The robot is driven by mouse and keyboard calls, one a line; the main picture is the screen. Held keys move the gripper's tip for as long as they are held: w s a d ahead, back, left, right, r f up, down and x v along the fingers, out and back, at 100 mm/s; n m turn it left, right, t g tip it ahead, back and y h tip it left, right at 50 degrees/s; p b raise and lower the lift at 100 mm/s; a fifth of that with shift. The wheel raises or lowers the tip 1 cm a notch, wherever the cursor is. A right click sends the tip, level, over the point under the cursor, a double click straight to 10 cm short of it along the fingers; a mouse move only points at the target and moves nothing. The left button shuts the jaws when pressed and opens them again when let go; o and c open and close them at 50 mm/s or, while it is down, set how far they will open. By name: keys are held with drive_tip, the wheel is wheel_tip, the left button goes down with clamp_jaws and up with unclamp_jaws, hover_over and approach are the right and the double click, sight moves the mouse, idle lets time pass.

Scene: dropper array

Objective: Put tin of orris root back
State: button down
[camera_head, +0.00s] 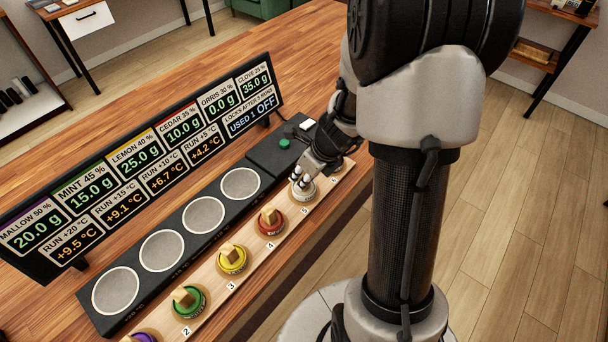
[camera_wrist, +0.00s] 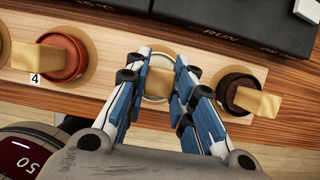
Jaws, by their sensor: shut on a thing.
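The tin of orris root (camera_head: 304,194) is the white-rimmed tin at place 5 of the wooden rack (camera_head: 256,263). In the wrist view its pale rim shows around a wooden knob (camera_wrist: 160,84). My gripper (camera_head: 301,182) is shut on this knob, with one blue-and-white finger on each side in the wrist view. The tin appears upright at its place; whether it is fully seated I cannot tell. The display (camera_head: 150,160) reads ORRIS 30 % with 0.0 g.
The red tin (camera_head: 270,222) stands at place 4, with yellow (camera_head: 232,260) and green (camera_head: 188,301) tins beyond. A dark brown tin (camera_wrist: 238,92) is close on the right. Behind the rack, a black unit (camera_head: 138,291) has several round pads, all bare.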

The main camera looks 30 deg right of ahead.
drive_tip(key=c, duration=1.4)
unclamp_jaws()
drive_tip(key=shift+o, duration=0.2)
drive_tip(key=p+v, duration=0.7)
drive_tip(key=v, duration=0.4)
drive_tip(key=s+a+r+n, duration=0.1)
drive_tip(key=a+r+n, duration=0.5)
drive_tip(key=r+n, duration=0.2)
drive_tip(key=s+a+r+n, duration=0.4)
drive_tip(key=s+n, duration=0.3)
drive_tip(key=n, duration=0.5)
drive_tip(key=s+a+r+n+h, duration=0.1)
drive_tip(key=s+a+r+n, duration=0.3)
drive_tip(key=n, duration=0.8)
drive_tip(key=s+r, duration=0.2)
drive_tip(key=s, duration=0.1)
drive_tip(key=shift+s+r+h+p, duration=0.15)
drive_tip(key=shift+s+h+p, duration=0.15)
